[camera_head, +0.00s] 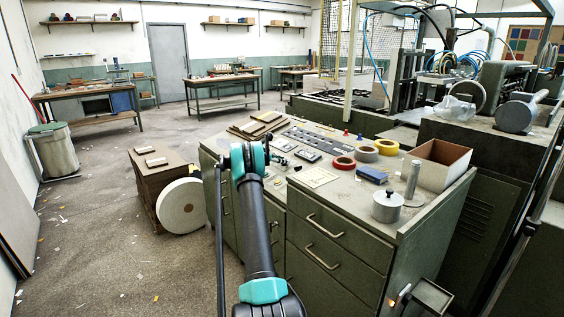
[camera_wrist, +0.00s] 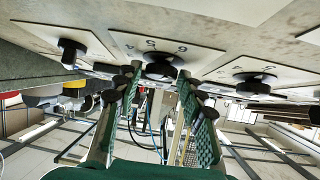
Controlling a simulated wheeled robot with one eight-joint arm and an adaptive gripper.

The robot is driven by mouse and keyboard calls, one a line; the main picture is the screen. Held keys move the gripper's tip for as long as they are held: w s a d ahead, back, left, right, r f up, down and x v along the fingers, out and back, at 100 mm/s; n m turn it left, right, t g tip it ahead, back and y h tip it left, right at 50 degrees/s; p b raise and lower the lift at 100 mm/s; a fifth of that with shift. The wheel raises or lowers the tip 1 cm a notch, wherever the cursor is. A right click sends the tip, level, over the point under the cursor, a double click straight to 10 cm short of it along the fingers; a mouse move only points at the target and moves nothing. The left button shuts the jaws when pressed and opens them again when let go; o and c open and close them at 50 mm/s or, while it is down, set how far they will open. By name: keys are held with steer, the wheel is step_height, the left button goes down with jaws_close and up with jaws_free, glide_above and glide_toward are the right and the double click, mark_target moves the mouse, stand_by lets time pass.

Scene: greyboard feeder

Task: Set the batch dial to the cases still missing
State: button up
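In the wrist view, which looks tilted over, several black dial knobs sit on white plates. The middle dial (camera_wrist: 159,66) has printed numerals around its knob, partly hidden. Another dial (camera_wrist: 71,52) is to its left and one (camera_wrist: 252,84) to its right. My gripper (camera_wrist: 159,74) has its two green-padded fingers apart, one at each side of the middle knob. I cannot tell whether they touch it. In the head view my arm reaches to the left part of the green cabinet (camera_head: 340,228); the dials there are too small to read.
On the cabinet top are tape rolls (camera_head: 388,147), a blue block (camera_head: 371,174), a metal pot (camera_head: 387,206) and an open cardboard box (camera_head: 441,164). A brown crate (camera_head: 150,186) and a large white roll (camera_head: 184,206) stand on the floor to the left. Machinery stands behind.

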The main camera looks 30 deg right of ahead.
steer(key=c, duration=0.7)
steer(key=shift+c, duration=0.2)
steer(key=shift+s+n, duration=0.1)
steer(key=shift+n, duration=0.2)
steer(key=n+t, duration=0.1)
steer(key=n, duration=0.1)
steer(key=n+t, duration=0.2)
steer(key=n+t+y, duration=0.1)
steer(key=t, duration=0.1)
steer(key=shift+s+d+n, duration=0.15)
steer(key=shift+s+n, duration=0.2)
steer(key=shift+n, duration=0.05)
steer(key=shift+r+n+t+y, duration=0.1)
steer(key=shift+n+t+y, duration=1)
steer(key=shift+n+t, duration=0.6)
steer(key=shift+n+y, duration=0.3)
steer(key=shift+n, duration=0.2)
steer(key=o, duration=1.2)
steer(key=shift+c, duration=0.2)
